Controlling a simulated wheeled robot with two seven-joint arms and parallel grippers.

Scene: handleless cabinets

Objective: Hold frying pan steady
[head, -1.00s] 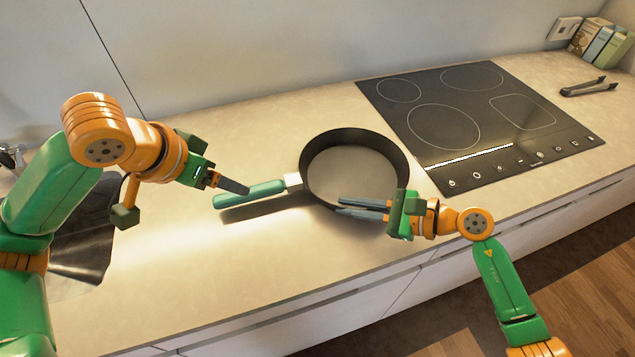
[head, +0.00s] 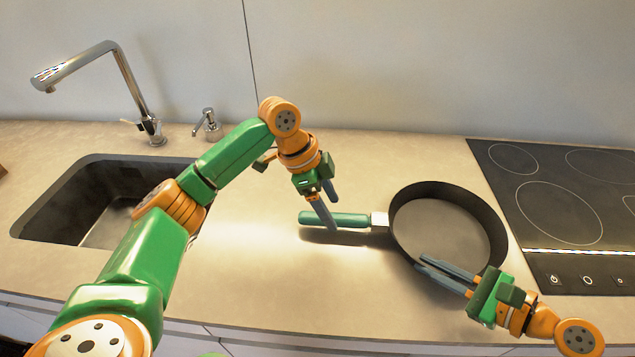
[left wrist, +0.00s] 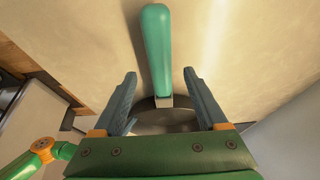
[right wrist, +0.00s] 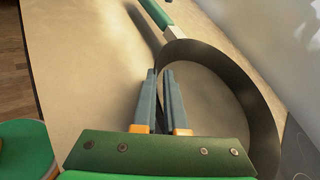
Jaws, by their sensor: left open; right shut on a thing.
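The frying pan is black with a green handle and rests on the counter; its round body (head: 398,222) is at the right in the head view, and the handle (head: 350,220) points left. My left gripper (head: 327,212) is open at the handle. In the left wrist view the handle (left wrist: 156,45) lies between the spread fingers (left wrist: 160,73), with a gap on each side. My right gripper (head: 445,268) is shut on the pan's near wall. In the right wrist view its fingers (right wrist: 161,75) are close together, with the pan wall (right wrist: 225,65) running to them.
A black cooktop (head: 560,205) is to the right of the pan. A sink (head: 55,200) with a chrome faucet (head: 128,75) and soap dispenser (head: 209,125) is at the left. The counter (head: 260,270) is clear between sink and pan.

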